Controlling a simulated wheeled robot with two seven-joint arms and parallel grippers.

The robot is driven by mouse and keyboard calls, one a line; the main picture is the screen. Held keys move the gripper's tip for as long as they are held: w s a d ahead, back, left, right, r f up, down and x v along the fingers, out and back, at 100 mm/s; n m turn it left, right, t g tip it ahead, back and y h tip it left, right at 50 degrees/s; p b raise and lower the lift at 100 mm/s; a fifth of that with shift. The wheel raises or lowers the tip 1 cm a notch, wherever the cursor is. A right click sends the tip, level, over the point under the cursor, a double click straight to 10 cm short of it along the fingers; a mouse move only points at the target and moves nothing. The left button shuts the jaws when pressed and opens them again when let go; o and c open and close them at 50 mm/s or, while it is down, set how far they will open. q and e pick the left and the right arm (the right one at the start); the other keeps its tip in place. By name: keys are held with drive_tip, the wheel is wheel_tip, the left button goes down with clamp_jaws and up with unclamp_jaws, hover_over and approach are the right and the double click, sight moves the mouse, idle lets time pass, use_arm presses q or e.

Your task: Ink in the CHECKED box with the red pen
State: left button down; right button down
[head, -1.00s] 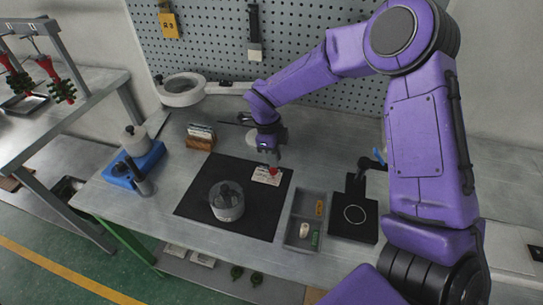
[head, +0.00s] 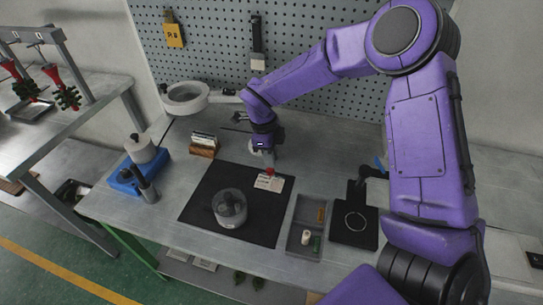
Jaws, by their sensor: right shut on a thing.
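A small pale card (head: 268,184) lies on the black mat (head: 205,190), near its far right edge. Its printed boxes are too small to read. My right gripper (head: 268,164) points down just above the far edge of the card. It is shut on the red pen (head: 270,171), whose red part shows under the fingers at the card. I cannot tell whether the pen tip touches the card. My left gripper is not in view.
A clear round container (head: 229,208) stands on the mat. A grey tray (head: 293,240) with small items and a black stand (head: 354,235) are to the right. A card holder (head: 203,146), a blue-based device (head: 137,172) and a ring magnifier (head: 184,98) stand left and behind.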

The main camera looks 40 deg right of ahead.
wheel_tip(320, 180, up, 4)
drive_tip(key=p, duration=0.2)
drive_tip(key=shift+w+f+p, duration=0.1)
drive_tip(key=shift+f+p, duration=0.15)
drive_tip(key=shift+p, duration=0.15)
drive_tip(key=shift+r+p, duration=0.6)
drive_tip(key=shift+r, duration=0.05)
drive_tip(key=shift+f, duration=0.1)
